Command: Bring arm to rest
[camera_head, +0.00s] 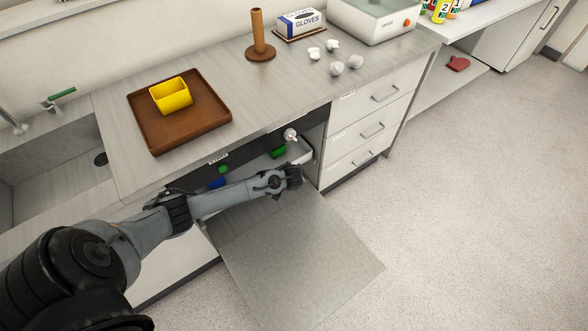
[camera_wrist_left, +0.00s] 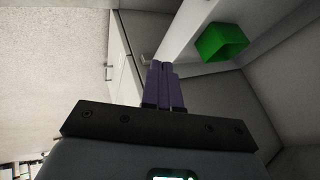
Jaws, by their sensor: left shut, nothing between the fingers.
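My left arm reaches in from the lower left in the head view. Its gripper (camera_head: 293,177) is at the open front of the compartment under the counter, above the lowered door panel (camera_head: 305,255). In the left wrist view the purple fingers (camera_wrist_left: 160,70) are together and empty. A green box-like object (camera_wrist_left: 222,42) lies beyond and to the right of the fingertips, inside the compartment, apart from them. My right gripper is out of view.
A brown tray (camera_head: 143,118) with a yellow container (camera_head: 171,95) stands on the counter. A brown post (camera_head: 258,35), a glove box (camera_head: 299,22) and crumpled white pieces (camera_head: 337,68) are farther right. Drawers (camera_head: 370,125) flank the compartment. The right floor is clear.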

